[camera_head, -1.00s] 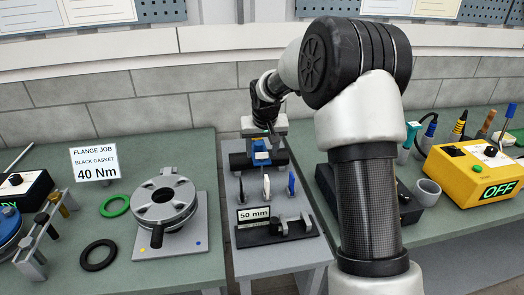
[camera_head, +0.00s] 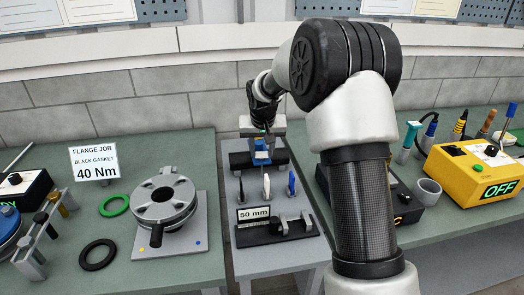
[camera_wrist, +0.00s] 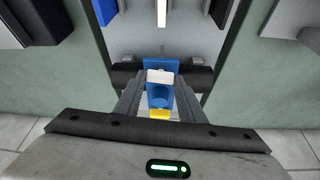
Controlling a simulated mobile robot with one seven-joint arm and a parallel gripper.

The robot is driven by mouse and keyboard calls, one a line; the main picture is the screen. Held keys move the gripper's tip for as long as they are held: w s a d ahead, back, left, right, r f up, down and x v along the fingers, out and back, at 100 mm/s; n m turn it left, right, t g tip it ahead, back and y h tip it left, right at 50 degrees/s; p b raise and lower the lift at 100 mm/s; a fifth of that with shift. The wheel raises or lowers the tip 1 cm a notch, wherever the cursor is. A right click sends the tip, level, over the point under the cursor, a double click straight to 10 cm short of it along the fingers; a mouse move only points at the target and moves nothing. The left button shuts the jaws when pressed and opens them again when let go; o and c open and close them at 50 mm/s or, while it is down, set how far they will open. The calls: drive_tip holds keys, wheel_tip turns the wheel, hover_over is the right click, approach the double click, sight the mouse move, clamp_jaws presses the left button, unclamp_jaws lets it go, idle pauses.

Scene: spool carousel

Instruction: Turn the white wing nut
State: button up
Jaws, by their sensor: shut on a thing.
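The white wing nut (camera_wrist: 160,76) shows in the wrist view as a small white block against a blue clamp piece (camera_wrist: 160,65). The clamp sits at a dark horizontal cylinder (camera_wrist: 126,77). A yellow part (camera_wrist: 160,113) shows nearer the wrist, between the fingers. My gripper (camera_wrist: 160,83) has one finger on each side of the white nut and is shut on it.
Several upright flat pieces, one white (camera_head: 266,187) and one blue (camera_head: 291,183), stand in front of the clamp. A 50 mm sign (camera_head: 253,213) is nearer. A flange (camera_head: 164,200) lies to the left, and a yellow box (camera_head: 478,172) stands at the right.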

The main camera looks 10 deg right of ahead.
drive_tip(key=m, duration=0.1)
drive_tip(key=m+h+b, duration=0.1)
drive_tip(key=m, duration=0.2)
drive_tip(key=shift+a+f+g, duration=0.1)
drive_tip(key=shift+a+g, duration=0.15)
drive_tip(key=shift+g, duration=0.15)
drive_tip(key=m+h, duration=0.1)
drive_tip(key=m, duration=0.1)
drive_tip(key=m+g, duration=0.1)
drive_tip(key=m, duration=0.1)
drive_tip(key=shift+w+a+m+h+p, duration=0.1)
drive_tip(key=shift+w+m+h+p, duration=0.05)
drive_tip(key=shift+m+h+p, duration=0.2)
drive_tip(key=m+p, duration=0.1)
drive_tip(key=m, duration=0.1)
drive_tip(key=m+g+h+p, duration=0.1)
drive_tip(key=m, duration=0.1)
drive_tip(key=shift+w+r+g+p, duration=0.1)
drive_tip(key=shift+r+g+p, duration=0.1)
drive_tip(key=shift+g+p, duration=0.15)
drive_tip(key=shift+w+f+m+g+p, duration=0.1)
drive_tip(key=shift+m+g+p, duration=0.3)
drive_tip(key=shift+m+p, duration=0.55)
drive_tip(key=shift+f+m+g+p, duration=0.1)
drive_tip(key=shift+m+g+p, duration=0.35)
drive_tip(key=shift+m, duration=0.85)
drive_tip(key=o, duration=1)
drive_tip(key=shift+a, duration=0.1)
drive_tip(key=shift+o, duration=0.2)
drive_tip(key=shift+r, duration=0.1)
